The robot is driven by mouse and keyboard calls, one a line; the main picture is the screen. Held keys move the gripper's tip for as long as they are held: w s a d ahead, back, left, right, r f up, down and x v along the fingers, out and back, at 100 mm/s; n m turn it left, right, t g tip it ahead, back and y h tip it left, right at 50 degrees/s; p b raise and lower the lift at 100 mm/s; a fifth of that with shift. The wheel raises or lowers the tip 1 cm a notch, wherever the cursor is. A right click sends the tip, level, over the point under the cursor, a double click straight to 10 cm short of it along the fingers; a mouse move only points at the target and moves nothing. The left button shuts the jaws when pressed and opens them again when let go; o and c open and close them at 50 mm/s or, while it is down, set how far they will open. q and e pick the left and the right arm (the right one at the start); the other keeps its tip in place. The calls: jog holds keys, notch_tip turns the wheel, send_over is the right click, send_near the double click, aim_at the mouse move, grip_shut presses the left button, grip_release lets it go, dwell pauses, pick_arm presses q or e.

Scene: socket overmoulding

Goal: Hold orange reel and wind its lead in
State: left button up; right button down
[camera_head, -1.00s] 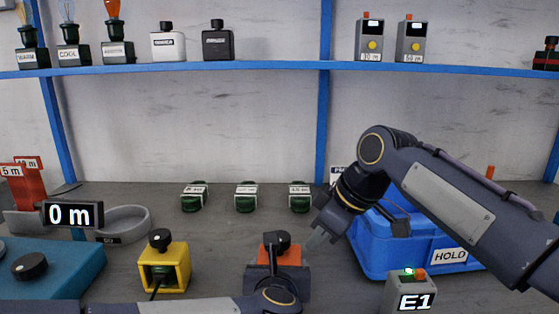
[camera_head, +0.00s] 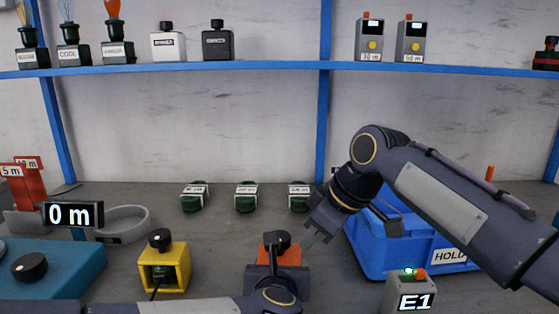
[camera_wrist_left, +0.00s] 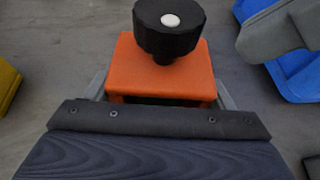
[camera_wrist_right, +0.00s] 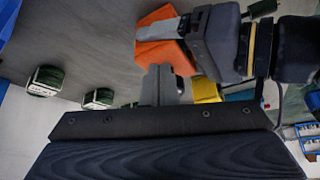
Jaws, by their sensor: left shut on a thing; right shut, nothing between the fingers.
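The orange reel (camera_head: 290,252) stands on the bench at the lower middle with its black knob (camera_wrist_left: 170,28) on top. My left gripper (camera_head: 277,270) is shut on the reel, its grey fingers on either side of it, also seen in the left wrist view (camera_wrist_left: 160,98). My right gripper (camera_head: 312,236) is shut and empty, its tip just right of the reel and knob. In the right wrist view the shut fingers (camera_wrist_right: 161,85) are close to the orange reel (camera_wrist_right: 160,28); I cannot tell if they touch. No lead from the reel is visible.
A yellow box (camera_head: 176,269) with a black knob and cord stands left of the reel. A blue HOLD bin (camera_head: 375,250) is behind right, the E1 box (camera_head: 412,293) in front right. A display (camera_head: 73,214) reads 0 m.

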jog(key=shift+s, duration=0.35)
dwell(0.3)
jog(key=shift+s+a, duration=0.4)
jog(key=shift+s, duration=0.1)
jog(key=shift+a, duration=0.1)
jog(key=shift+s, duration=0.1)
dwell(0.3)
notch_tip(320, 180, up, 6)
jog(key=shift+s+d, duration=0.25)
dwell(0.5)
jog(key=shift+w, duration=0.1)
